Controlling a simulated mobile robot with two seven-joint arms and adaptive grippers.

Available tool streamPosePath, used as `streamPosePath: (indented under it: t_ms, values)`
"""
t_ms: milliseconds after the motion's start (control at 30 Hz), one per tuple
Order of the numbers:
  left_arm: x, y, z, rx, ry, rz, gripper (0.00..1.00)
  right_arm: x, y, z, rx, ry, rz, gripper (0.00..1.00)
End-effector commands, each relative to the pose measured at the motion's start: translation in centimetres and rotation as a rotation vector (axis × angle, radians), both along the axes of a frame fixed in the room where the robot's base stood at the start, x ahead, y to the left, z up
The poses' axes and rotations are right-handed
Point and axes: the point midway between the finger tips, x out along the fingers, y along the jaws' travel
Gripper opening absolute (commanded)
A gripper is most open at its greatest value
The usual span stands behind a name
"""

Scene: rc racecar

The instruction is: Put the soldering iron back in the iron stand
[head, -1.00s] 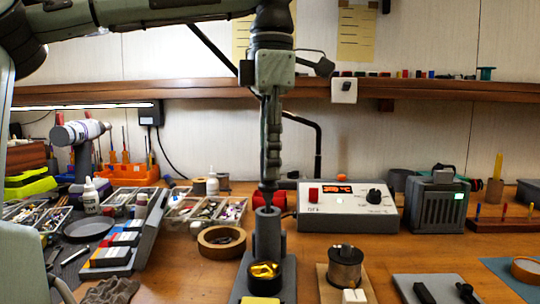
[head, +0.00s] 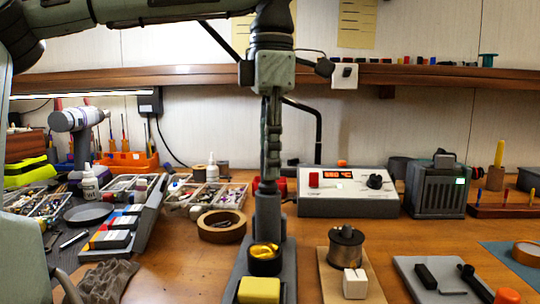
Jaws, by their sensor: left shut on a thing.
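The iron stand (head: 268,216) is a grey upright tube on a grey base in the middle of the head view. The base also holds a cup of brass wool (head: 264,259) and a yellow sponge (head: 259,290). My left gripper (head: 270,172) points straight down above the tube, shut on the soldering iron (head: 267,187). Only a short dark piece of the iron shows under the fingers, at the tube's mouth. The fingers hide most of the iron, and its tip is out of sight. My right gripper is not in view.
The soldering station (head: 347,190) stands behind right, beside a grey fume extractor (head: 437,187). A solder spool (head: 346,247) on a wooden base stands right of the stand, and a tape roll (head: 222,226) left. Part trays and tools crowd the left.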

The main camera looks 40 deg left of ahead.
Motion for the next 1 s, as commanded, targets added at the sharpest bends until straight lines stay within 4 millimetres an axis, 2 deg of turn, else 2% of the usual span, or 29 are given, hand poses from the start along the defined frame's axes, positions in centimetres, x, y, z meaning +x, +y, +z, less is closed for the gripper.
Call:
streamPosePath:
  t_ms: [300,333,500,700,867,1000]
  values:
    - [0.0,0.0,-0.15,0.0,0.0,0.0,0.0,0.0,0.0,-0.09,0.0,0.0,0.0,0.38]
    - [0.0,0.0,-0.15,0.0,0.0,0.0,0.23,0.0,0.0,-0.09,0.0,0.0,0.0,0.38]
    - [0.0,0.0,-0.15,0.0,0.0,0.0,0.43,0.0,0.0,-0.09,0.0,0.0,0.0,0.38]
    - [-0.01,0.01,-0.16,0.0,0.0,0.0,0.43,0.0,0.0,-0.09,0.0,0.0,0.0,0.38]
    - [-0.01,0.01,-0.17,0.001,0.001,0.0,0.6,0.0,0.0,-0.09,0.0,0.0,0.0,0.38]
    - [-0.01,0.01,-0.17,0.001,0.001,0.0,0.6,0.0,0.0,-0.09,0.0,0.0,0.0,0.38]
